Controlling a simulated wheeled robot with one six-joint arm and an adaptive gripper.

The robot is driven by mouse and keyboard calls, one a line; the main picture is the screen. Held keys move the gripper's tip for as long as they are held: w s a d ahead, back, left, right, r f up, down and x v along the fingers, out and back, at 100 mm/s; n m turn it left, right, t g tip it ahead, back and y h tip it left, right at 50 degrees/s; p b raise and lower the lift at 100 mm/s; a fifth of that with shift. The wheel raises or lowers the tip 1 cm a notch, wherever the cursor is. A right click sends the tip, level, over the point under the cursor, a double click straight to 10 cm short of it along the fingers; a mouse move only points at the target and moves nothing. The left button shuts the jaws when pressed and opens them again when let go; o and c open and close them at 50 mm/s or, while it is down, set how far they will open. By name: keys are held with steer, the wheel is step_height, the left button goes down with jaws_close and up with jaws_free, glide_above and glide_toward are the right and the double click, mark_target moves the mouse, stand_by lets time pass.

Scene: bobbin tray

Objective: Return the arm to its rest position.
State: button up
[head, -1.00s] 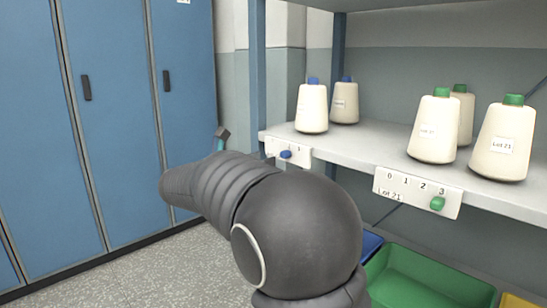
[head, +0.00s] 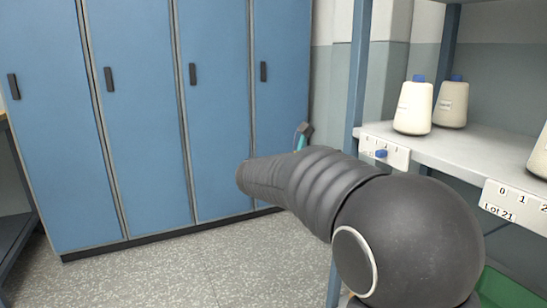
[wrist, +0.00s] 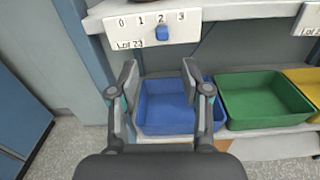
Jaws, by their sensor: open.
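My arm reaches across the lower middle of the head view, its dark grey links pointing toward the lockers. Only a small tip of my gripper shows there, beyond the arm and left of the shelf post. In the wrist view my gripper (wrist: 158,85) has its two fingers spread apart with nothing between them. Behind the fingers are a blue bin (wrist: 165,107) and, above it, a white label plate (wrist: 188,29) with a blue slider on a 0 to 3 scale.
Blue lockers (head: 135,110) stand at the left. A shelf (head: 460,155) at right holds white cones (head: 413,108) with blue tops. A green bin (wrist: 262,98) stands beside the blue bin. Speckled floor (head: 190,275) lies open before the lockers.

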steer(key=s+a+f+m+g+y, duration=0.15)
steer(key=s+f+m+y, duration=0.3)
steer(key=f, duration=0.45)
steer(key=s+a+f+m+g+y, duration=0.1)
steer(key=s+f+m+g+y, duration=0.1)
steer(key=s+f+m+y, duration=0.45)
steer(key=s+a+f+m+t+y, duration=0.1)
steer(key=s+m, duration=0.4)
steer(key=s, duration=0.5)
steer(key=s+a+f+m+t+y, duration=0.2)
steer(key=s+m+y, duration=0.3)
steer(key=s, duration=0.6)
steer(key=shift+a, duration=0.55)
steer(key=shift+s, duration=0.1)
